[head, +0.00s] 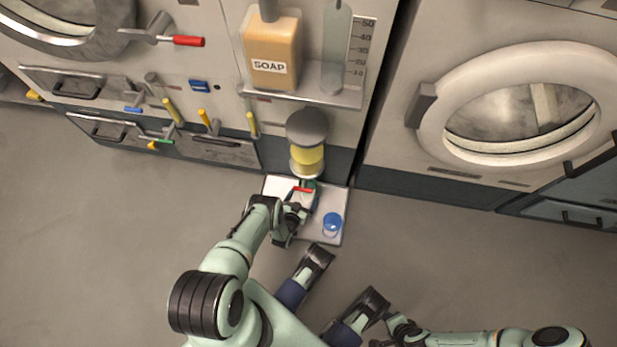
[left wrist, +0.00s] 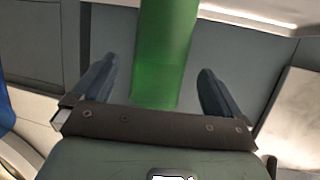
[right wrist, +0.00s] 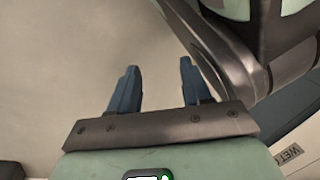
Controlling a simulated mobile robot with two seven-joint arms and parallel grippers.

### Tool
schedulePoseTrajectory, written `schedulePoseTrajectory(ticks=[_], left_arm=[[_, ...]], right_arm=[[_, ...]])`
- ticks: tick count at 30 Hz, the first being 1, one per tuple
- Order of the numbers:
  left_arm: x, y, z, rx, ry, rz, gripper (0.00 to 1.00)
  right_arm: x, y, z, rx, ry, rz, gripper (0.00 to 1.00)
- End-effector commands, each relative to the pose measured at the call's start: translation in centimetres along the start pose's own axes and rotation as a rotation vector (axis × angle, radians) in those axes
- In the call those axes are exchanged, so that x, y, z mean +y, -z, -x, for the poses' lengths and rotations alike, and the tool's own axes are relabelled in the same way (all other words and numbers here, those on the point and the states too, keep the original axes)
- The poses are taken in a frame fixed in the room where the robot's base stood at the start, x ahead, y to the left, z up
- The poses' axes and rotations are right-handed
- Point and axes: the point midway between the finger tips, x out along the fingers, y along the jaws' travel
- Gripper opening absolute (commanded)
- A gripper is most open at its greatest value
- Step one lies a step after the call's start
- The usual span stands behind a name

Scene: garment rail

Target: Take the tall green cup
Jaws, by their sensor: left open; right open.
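The tall green cup (left wrist: 163,50) stands out in the left wrist view as a bright green column between the two fingers of my left gripper (left wrist: 156,75). The fingers are apart, with a gap on each side of the cup. In the head view my left gripper (head: 300,207) is over the pale tray (head: 275,186) on the floor, and the cup is mostly hidden there. My right gripper (right wrist: 155,82) is open and empty in the right wrist view, over bare floor.
A blue cup (head: 333,221) stands on the tray's right part. A dispenser with yellow contents (head: 307,158) hangs just behind the tray. A shelf (head: 310,93) holds a soap bottle (head: 272,50). A round-door machine (head: 520,105) is at right. Floor is clear to the left.

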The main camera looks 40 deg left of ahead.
Motion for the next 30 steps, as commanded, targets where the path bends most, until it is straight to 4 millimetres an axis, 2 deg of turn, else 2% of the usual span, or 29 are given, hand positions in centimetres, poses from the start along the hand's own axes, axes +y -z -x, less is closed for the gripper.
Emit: schedulePoseTrajectory(ticks=[7, 16, 26, 29, 30], left_arm=[[-0.1, 0.0, -1.7, 0.002, 0.001, 0.001, 1.00], [-0.1, -0.1, -5.3, 0.003, 0.000, 0.002, 1.00], [-0.1, 0.0, -5.8, 0.000, 0.000, 0.002, 1.00], [-0.1, 0.0, -5.8, 0.000, 0.000, 0.001, 0.71], [-0.1, 0.0, -5.8, 0.000, 0.000, 0.001, 0.58]], right_arm=[[1.1, -1.4, -1.1, -0.048, -0.021, -0.014, 0.48], [3.8, -4.9, -2.9, -0.173, -0.075, -0.051, 0.48], [4.2, -5.5, -2.9, -0.193, -0.084, -0.058, 0.48], [4.2, -5.5, -2.9, -0.193, -0.084, -0.057, 0.48], [4.2, -5.5, -2.9, -0.193, -0.083, -0.057, 0.48]])
